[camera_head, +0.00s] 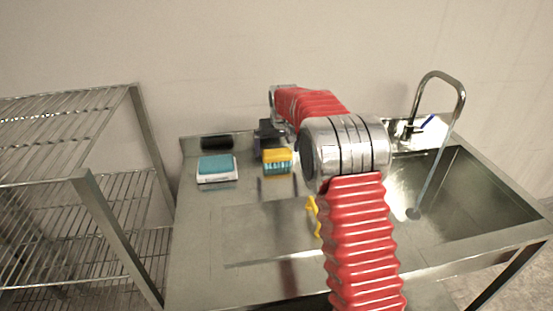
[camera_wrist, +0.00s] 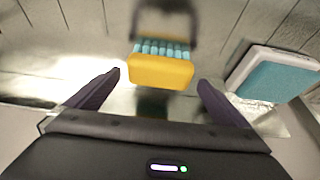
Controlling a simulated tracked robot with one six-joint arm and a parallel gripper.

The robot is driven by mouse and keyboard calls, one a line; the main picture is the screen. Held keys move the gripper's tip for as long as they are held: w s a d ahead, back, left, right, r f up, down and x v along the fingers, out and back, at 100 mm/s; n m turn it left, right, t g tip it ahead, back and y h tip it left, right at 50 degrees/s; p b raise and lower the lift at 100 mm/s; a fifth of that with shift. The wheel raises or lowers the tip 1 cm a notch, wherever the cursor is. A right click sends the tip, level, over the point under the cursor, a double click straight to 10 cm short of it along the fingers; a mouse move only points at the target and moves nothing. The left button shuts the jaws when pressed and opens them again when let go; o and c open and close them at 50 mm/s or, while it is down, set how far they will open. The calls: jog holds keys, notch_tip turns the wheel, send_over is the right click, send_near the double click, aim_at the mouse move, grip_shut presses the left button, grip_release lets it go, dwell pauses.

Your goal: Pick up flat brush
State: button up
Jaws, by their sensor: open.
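The flat brush (camera_head: 277,157) has a yellow block and teal bristles. It sits on the steel counter (camera_head: 195,240), left of my arm in the head view. In the wrist view, the brush (camera_wrist: 160,71) lies ahead, its yellow block towards me and its bristles beyond. My gripper (camera_wrist: 160,78) is open, with one dark finger on each side of the brush in the picture. The fingers look apart from it, and nothing is held. I cannot tell the height gap to the brush. In the head view my arm hides part of the gripper.
A teal-and-white block (camera_head: 217,168) lies left of the brush; it also shows at right in the wrist view (camera_wrist: 272,75). A black roll (camera_head: 216,142) is behind it. Yellow pieces (camera_head: 312,205) are partly hidden by my arm. The sink (camera_head: 460,195) and tap (camera_head: 461,90) are right.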

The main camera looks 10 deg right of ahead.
aim_at(277, 152)
jog(key=x, duration=0.3)
jog(key=shift+w+f, duration=0.1)
jog(key=shift+f, duration=0.1)
jog(key=shift+c, duration=0.6)
jog(key=c, duration=1)
jog(key=shift+r, duration=0.1)
notch_tip(277, 152, up, 10)
jog(key=shift+f, duration=0.1)
